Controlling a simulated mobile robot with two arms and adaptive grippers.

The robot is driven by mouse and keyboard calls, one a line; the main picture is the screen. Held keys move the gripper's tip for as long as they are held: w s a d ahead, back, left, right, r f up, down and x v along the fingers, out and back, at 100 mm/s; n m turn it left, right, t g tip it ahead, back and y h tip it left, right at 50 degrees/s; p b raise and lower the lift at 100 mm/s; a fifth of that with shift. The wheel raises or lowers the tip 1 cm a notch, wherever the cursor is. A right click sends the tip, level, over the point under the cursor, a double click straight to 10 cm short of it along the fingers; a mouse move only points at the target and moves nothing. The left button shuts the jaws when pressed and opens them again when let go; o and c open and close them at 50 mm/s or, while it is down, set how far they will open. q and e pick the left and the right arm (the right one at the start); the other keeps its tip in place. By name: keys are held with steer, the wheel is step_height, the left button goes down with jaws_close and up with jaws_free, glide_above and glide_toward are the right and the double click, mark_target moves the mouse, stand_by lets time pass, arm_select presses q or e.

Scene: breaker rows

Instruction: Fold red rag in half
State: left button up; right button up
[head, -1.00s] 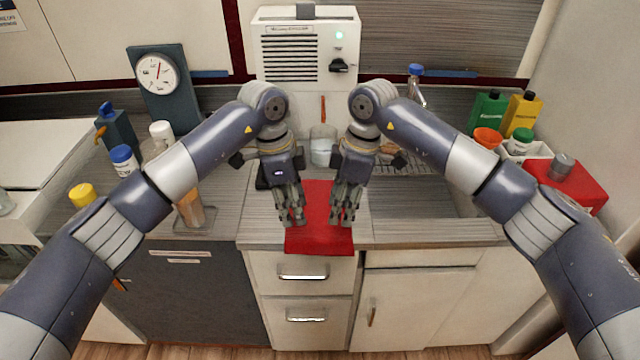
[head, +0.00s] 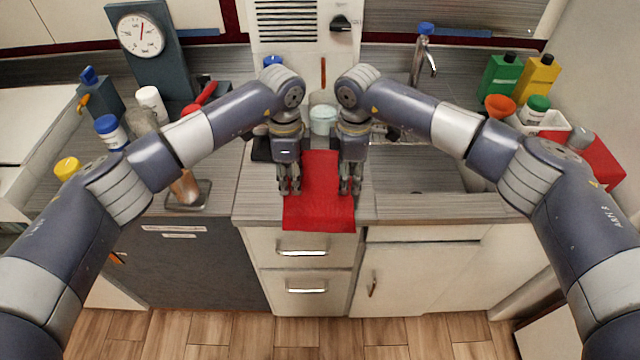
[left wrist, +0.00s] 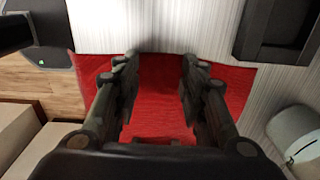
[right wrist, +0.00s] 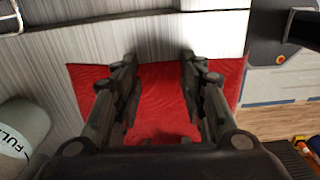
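The red rag (head: 321,200) lies flat and spread out on the counter, its front end slightly over the counter's front edge. My left gripper (head: 289,192) points down at the rag's left edge, and my right gripper (head: 350,192) points down at its right edge, both about midway along its length. In the left wrist view, the fingers (left wrist: 160,62) stand apart with red cloth (left wrist: 160,100) between and beyond them. The right wrist view shows the same: spread fingers (right wrist: 158,62) over the cloth (right wrist: 160,105). Whether the tips touch the rag is unclear.
A light blue-green container (head: 322,118) stands behind the rag, and a dark object (head: 262,149) lies left of it. The sink (head: 420,177) with its faucet (head: 424,55) is to the right. A bottle on a tray (head: 187,190) stands left. Drawers (head: 302,262) are below.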

arm_select(q)
steer(key=shift+s, duration=0.15)
arm_select(e)
steer(key=shift+s, duration=0.15)
arm_select(q)
steer(key=shift+f, duration=0.1)
steer(key=shift+f, duration=0.15)
arm_select(e)
steer(key=shift+f, duration=0.25)
arm_select(q)
steer(key=c, duration=0.4)
arm_select(e)
steer(key=shift+r, duration=0.15)
steer(key=c, duration=0.4)
arm_select(q)
jaws_close()
arm_select(e)
jaws_close()
steer(key=shift+f, duration=0.2)
steer(key=shift+r, duration=0.2)
